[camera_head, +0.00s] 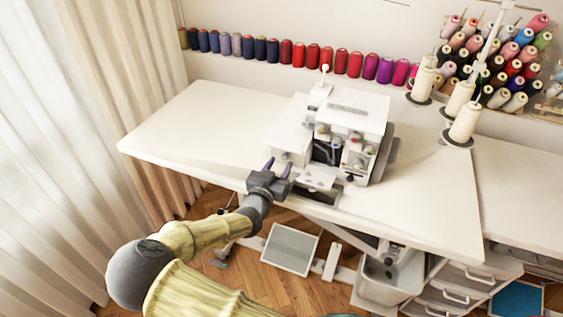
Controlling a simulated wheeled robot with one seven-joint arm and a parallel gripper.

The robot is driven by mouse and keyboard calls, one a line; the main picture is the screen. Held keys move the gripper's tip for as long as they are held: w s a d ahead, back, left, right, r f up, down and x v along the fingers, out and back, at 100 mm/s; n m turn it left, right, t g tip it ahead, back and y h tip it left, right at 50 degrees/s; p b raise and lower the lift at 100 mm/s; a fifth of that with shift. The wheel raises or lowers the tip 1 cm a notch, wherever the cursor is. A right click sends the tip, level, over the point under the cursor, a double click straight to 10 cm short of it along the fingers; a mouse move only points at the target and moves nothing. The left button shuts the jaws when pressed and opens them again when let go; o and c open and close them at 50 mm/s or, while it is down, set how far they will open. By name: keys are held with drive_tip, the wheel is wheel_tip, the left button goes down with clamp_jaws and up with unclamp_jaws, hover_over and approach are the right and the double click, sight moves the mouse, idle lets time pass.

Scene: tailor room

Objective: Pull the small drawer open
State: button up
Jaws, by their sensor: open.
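A white drawer unit (466,284) stands under the right part of the table, at the lower right of the head view. Several drawer fronts with pale bar handles show, cut off by the bottom edge. I cannot tell which one is the small drawer. My gripper (279,166) is open, with two dark purple fingers pointing up and away. It is over the table's front edge, left of and well apart from the drawers. Nothing shows between its fingers.
A white sewing machine (349,118) stands on the white table (185,125), just right of my gripper. Thread cones (464,124) stand at the right. A foot pedal (290,248) and a grey-white bin (388,280) are below. Curtains (60,130) hang at the left.

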drive_tip(key=shift+x, duration=1.15)
drive_tip(key=shift+c, duration=0.2)
